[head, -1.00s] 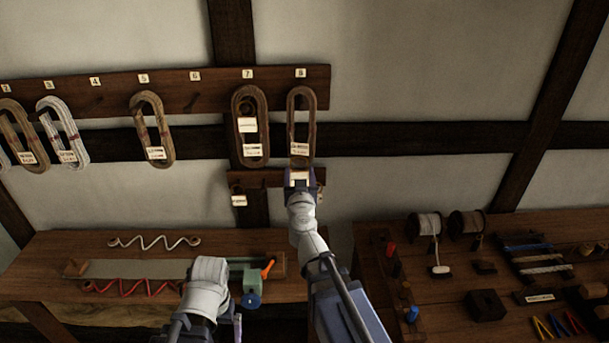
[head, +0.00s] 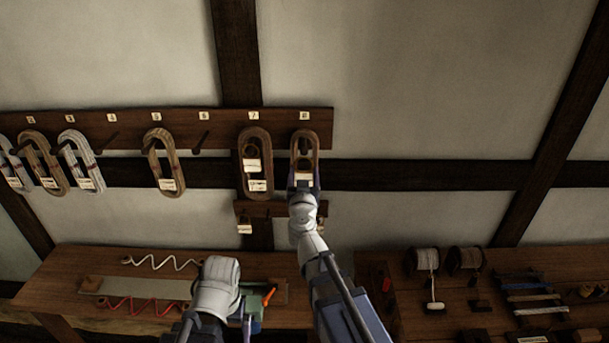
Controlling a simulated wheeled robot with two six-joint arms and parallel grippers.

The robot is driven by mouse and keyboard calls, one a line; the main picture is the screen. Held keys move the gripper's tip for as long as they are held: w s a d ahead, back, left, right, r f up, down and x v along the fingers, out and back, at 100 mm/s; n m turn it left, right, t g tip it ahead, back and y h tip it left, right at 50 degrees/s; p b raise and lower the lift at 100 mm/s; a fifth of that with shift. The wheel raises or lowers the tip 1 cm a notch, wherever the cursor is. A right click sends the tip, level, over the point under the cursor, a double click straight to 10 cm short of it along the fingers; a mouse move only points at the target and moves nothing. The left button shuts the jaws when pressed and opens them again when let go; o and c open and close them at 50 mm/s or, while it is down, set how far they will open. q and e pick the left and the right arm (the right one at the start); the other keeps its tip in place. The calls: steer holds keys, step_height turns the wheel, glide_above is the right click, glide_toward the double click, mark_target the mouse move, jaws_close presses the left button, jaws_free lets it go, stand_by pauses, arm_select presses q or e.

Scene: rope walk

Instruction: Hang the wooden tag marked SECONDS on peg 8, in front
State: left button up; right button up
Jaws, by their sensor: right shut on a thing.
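My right gripper (head: 304,184) is raised to the coil on peg 8 and is shut on a small pale tag (head: 304,178). Its lettering is too small to read. Peg 8, under the number plate 8 (head: 304,115), carries a tan rope coil (head: 316,150). The held tag is in front of the coil's lower part, and the gripper hides the coil's lower end. I cannot tell whether the tag touches the peg. My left gripper (head: 246,328) is low at the bottom edge, mostly cut off, and its jaws are unclear.
The dark peg rail (head: 220,128) runs left with several rope coils. Peg 7's coil (head: 245,165) hangs close on the left with pale tags. A short lower rail (head: 258,208) holds another tag (head: 244,226). Benches with spools and tools lie below. The wall to the right is clear.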

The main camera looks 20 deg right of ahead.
steer(key=shift+w, duration=0.2)
steer(key=f+b+x, duration=0.1)
steer(key=x, duration=0.9)
steer(key=shift+f+b, duration=0.3)
steer(key=shift+f, duration=0.1)
stand_by(0.6)
stand_by(0.5)
steer(key=o, duration=1.4)
steer(key=shift+c, duration=0.2)
steer(key=shift+s, duration=0.1)
steer(key=v, duration=0.7)
steer(key=shift+s+r, duration=0.1)
steer(key=shift+s, duration=0.3)
